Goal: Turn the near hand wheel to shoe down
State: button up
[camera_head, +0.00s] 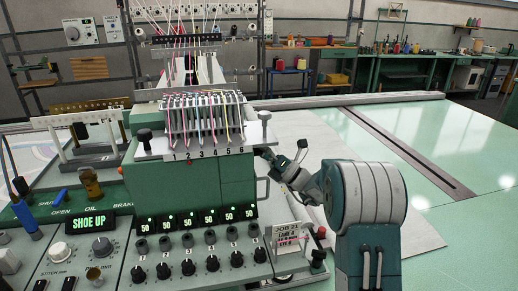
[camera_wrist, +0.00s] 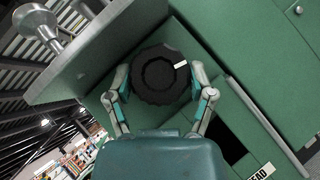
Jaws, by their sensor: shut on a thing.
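The near hand wheel (camera_wrist: 152,88) is a black, ribbed round knob on the green machine head (camera_head: 220,180). A white mark on its face points right and slightly up in the wrist view. My gripper (camera_wrist: 160,77) is shut on the wheel, with one finger on each side of its rim. In the head view my gripper (camera_head: 274,160) reaches the right side of the machine head from the right, and the wheel is mostly hidden there. The lit display (camera_head: 91,222) reads SHOE UP in green.
A metal knob (camera_head: 265,117) stands on the plate above the wheel, close to my gripper. A rack of threaded needles (camera_head: 205,112) fronts the head. A console with several dials (camera_head: 188,267) lies below. A tag (camera_head: 287,238) hangs beside my arm. The green table (camera_head: 450,150) is open at right.

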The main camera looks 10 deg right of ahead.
jog(key=shift+w+f+n+g+y, duration=0.1)
jog(key=shift+f+n+g+y, duration=0.1)
jog(key=shift+n+g+y, duration=0.65)
jog(key=shift+f+n+g+y, duration=0.15)
jog(key=shift+n+g+y, duration=0.3)
jog(key=shift+n, duration=0.8)
jog(key=shift+n+g+y, duration=0.3)
jog(key=shift+n+y, duration=0.1)
jog(key=o, duration=0.9)
jog(key=shift+r, duration=0.15)
